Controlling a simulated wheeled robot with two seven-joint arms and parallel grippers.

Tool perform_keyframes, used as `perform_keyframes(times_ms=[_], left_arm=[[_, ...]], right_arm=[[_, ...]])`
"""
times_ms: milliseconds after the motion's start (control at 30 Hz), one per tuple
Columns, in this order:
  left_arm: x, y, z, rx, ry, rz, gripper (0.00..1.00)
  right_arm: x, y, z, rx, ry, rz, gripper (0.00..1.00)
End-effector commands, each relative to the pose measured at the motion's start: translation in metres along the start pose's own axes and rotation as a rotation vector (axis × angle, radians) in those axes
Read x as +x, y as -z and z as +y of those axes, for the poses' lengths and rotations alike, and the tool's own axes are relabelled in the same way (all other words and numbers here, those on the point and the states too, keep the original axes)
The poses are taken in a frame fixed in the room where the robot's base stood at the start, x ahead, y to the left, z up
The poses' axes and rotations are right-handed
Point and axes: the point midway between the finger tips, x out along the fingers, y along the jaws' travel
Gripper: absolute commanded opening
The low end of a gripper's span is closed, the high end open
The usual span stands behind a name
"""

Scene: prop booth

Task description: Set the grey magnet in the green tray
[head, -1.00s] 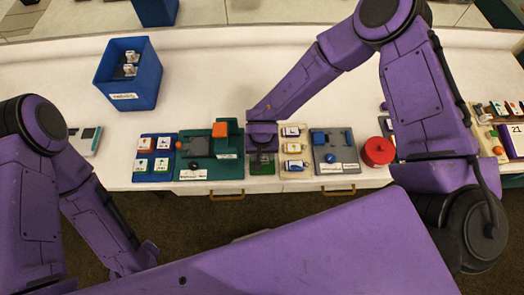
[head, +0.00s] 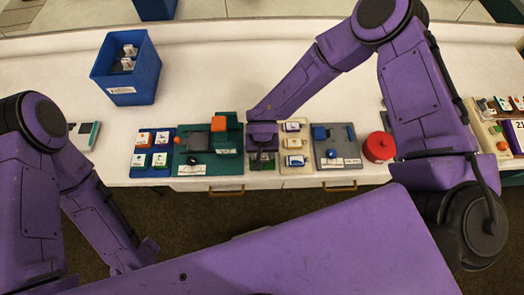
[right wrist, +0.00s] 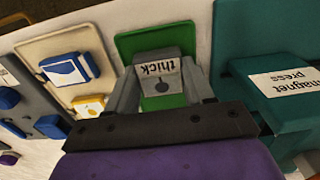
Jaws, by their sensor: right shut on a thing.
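The grey magnet (right wrist: 158,82), with a white label reading "thick", is between the fingers of my right gripper (right wrist: 162,88) in the right wrist view. The gripper is shut on it. The green tray (right wrist: 131,45) lies directly beneath and around the magnet in that view. I cannot tell whether the magnet touches the tray floor. In the head view my right gripper (head: 262,158) points down over the green tray (head: 262,166) and covers most of it. My left arm hangs low at the left, and its fingers cannot be made out.
A teal magnet press (right wrist: 278,105) stands close beside the green tray. On the other side is a cream tray (right wrist: 62,35) with several badges. A grey board (head: 350,160), a red round pot (head: 379,147) and a blue bin (head: 103,75) are also on the table.

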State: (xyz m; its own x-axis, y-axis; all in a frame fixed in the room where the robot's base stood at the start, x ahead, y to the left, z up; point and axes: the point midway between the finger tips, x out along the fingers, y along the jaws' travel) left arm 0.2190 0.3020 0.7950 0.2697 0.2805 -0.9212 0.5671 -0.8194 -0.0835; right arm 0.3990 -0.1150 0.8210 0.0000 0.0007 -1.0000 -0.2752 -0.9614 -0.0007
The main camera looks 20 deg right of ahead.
Motion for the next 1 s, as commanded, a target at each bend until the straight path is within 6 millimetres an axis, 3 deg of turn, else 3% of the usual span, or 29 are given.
perform_keyframes(times_ms=[300, 333, 400, 433, 767, 1000], left_arm=[[-0.003, 0.001, 0.000, 0.000, 0.000, 0.000, 0.46], [-0.003, 0.001, 0.000, 0.000, 0.000, 0.000, 0.46], [-0.003, 0.001, 0.000, 0.000, 0.000, 0.000, 0.46], [-0.003, 0.001, 0.000, 0.000, 0.000, 0.000, 0.46], [-0.002, 0.001, 0.000, 0.000, 0.000, 0.000, 0.46], [0.004, -0.002, 0.000, 0.000, 0.000, 0.000, 0.46]], right_arm=[[0.000, -0.001, 0.000, 0.002, 0.000, 0.000, 0.22], [0.000, -0.001, 0.000, 0.002, 0.000, 0.000, 0.56], [0.000, -0.001, 0.000, 0.002, 0.000, 0.000, 0.78], [0.000, -0.001, 0.000, 0.001, 0.000, 0.000, 0.82], [-0.005, 0.000, 0.000, 0.001, 0.001, 0.001, 0.82], [-0.057, 0.000, -0.001, 0.002, 0.004, 0.003, 0.82]])
